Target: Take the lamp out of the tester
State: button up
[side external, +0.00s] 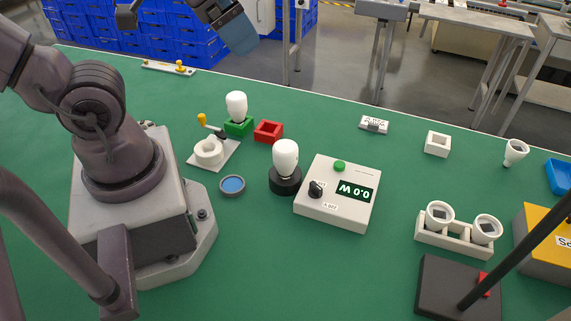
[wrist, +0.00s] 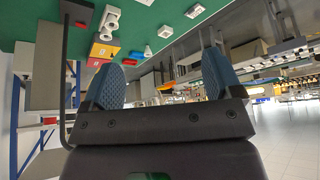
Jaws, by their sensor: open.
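The tester is a light grey box (side external: 340,205) with a 0.0 W display, a green button and a black knob. Just left of it, a white lamp (side external: 286,155) stands upright in a round black socket (side external: 285,182). A second white lamp (side external: 237,105) stands in a green square holder (side external: 238,128) farther back. My gripper is high above the back of the table, with a blue finger (side external: 238,33) at the top of the side view. In the wrist view my gripper (wrist: 163,75) is open and empty, its two blue fingers well apart. Neither upright lamp is identifiable there.
A red square holder (side external: 269,132), a blue-centred dish (side external: 232,185) and a white ring fixture (side external: 208,152) stand near the lamps. A white rack (side external: 455,239) holds two lamps at right. A dark post on a base (side external: 440,288) stands at front right.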

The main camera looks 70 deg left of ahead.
jog(key=n+g, duration=0.6)
jog(key=n, duration=0.8)
send_over(284, 147)
jog(key=s, duration=0.1)
notch_tip(284, 147, down, 17)
jog(key=shift+d+f, duration=0.15)
jog(key=shift+f, duration=0.05)
jog(key=shift+w+r+n, duration=0.1)
jog(key=shift+w+n, duration=0.2)
jog(key=shift+n, duration=0.7)
jog(key=shift+w+n, duration=0.15)
jog(key=shift+n, duration=0.65)
notch_tip(284, 147, down, 7)
jog(key=shift+f, duration=0.15)
jog(key=shift+w+a+f, duration=0.1)
jog(key=shift+f, duration=1.3)
jog(key=shift+w+a+f, duration=0.1)
jog(key=shift+f, duration=1.3)
